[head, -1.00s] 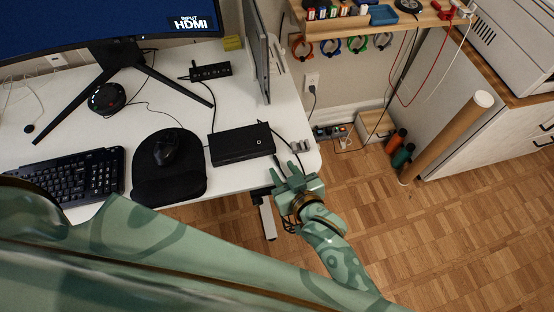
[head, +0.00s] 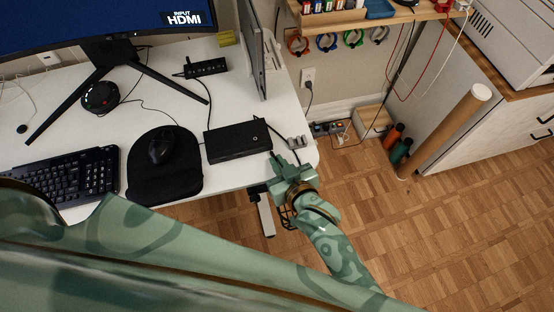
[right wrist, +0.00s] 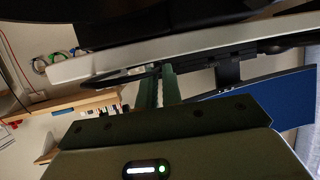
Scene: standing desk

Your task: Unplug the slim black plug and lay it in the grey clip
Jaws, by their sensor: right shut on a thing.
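A black cable (head: 283,140) runs from behind the box down toward the fingers. The grey clip (head: 298,142) sits on the desk near its right edge, just beyond and right of the gripper, not touching it. My left gripper is not in view.
A black mouse (head: 161,150) on its mat, a keyboard (head: 62,172) and a black power strip (head: 206,68) are on the desk (head: 180,110). A monitor panel (head: 251,50) stands behind the box.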

